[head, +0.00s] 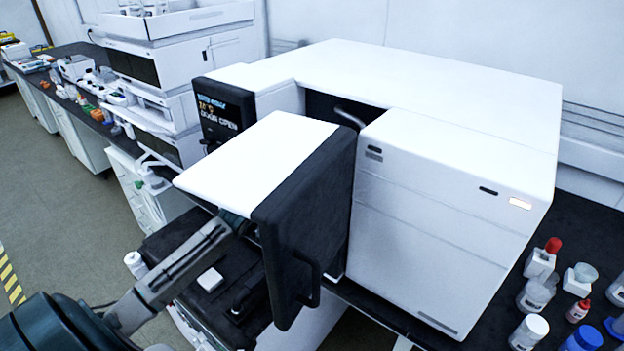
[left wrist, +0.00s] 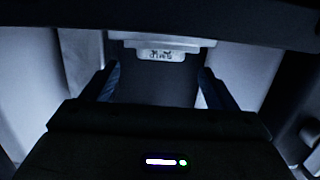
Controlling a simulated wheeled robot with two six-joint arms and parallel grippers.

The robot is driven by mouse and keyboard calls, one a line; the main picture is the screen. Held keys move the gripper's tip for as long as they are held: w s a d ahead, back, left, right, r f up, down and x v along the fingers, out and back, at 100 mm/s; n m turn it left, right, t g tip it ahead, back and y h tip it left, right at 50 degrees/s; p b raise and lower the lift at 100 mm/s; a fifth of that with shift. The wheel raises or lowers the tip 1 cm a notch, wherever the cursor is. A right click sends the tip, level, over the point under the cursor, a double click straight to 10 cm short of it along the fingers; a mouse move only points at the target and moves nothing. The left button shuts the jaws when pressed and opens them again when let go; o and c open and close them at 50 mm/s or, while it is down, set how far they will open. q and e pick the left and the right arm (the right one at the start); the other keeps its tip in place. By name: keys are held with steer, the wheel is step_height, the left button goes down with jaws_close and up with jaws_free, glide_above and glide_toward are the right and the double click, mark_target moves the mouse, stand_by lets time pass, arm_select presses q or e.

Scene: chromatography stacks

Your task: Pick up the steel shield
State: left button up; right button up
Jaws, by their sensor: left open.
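My left arm comes in from the lower left of the head view, and its gripper end is hidden behind the open door (head: 305,215) of the white instrument. In the left wrist view my left gripper (left wrist: 158,76) has its two fingers spread apart with a gap between them. Beyond the fingers is a dark panel, and above it a pale plate (left wrist: 160,40) with a small label (left wrist: 161,55) whose text looks inverted. I cannot tell whether this plate belongs to the steel shield. I cannot make out the shield in the head view. My right gripper is not in view.
The white instrument (head: 430,85) fills the middle, with a display (head: 221,110) reading "DOOR OPEN". Its door swings out toward me. Stacked white modules (head: 170,60) stand to the left. Several bottles, one with a white cap (head: 530,330), crowd the bench at lower right.

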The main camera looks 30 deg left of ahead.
arm_select(q)
steer(key=shift+w, duration=0.5)
steer(key=w, duration=0.3)
steer(key=w+p, duration=0.1)
steer(key=shift+w+d+f, duration=0.15)
steer(key=shift+d+f, duration=0.1)
steer(key=shift+f, duration=0.15)
steer(key=c, duration=1.2)
steer(key=shift+r, duration=0.1)
